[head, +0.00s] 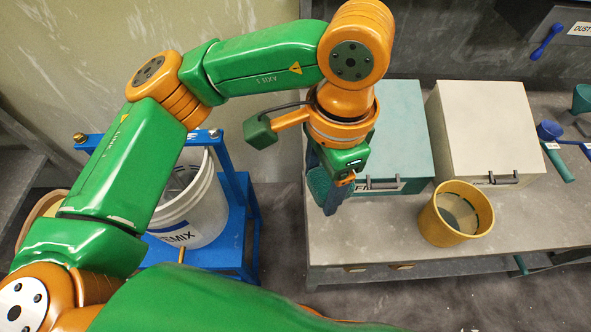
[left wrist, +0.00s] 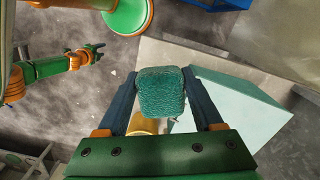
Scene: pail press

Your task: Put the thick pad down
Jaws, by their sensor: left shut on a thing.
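My left gripper (head: 335,198) points down at the left end of the grey bench (head: 400,235). It is shut on the thick pad (head: 318,184), a teal-green block with a rough, textured face. In the left wrist view the pad (left wrist: 161,92) sits between the two dark blue fingers of my left gripper (left wrist: 162,98). The gripper hides part of the pad in the head view. The pad appears to be above the bench top, but I cannot tell its exact height.
A teal box (head: 405,130) and a cream box (head: 485,125) with handles stand on the bench. A yellow pail (head: 447,228) stands near the front edge. A white bucket (head: 200,210) stands in a blue frame (head: 237,250) at left. Bare bench lies before the teal box.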

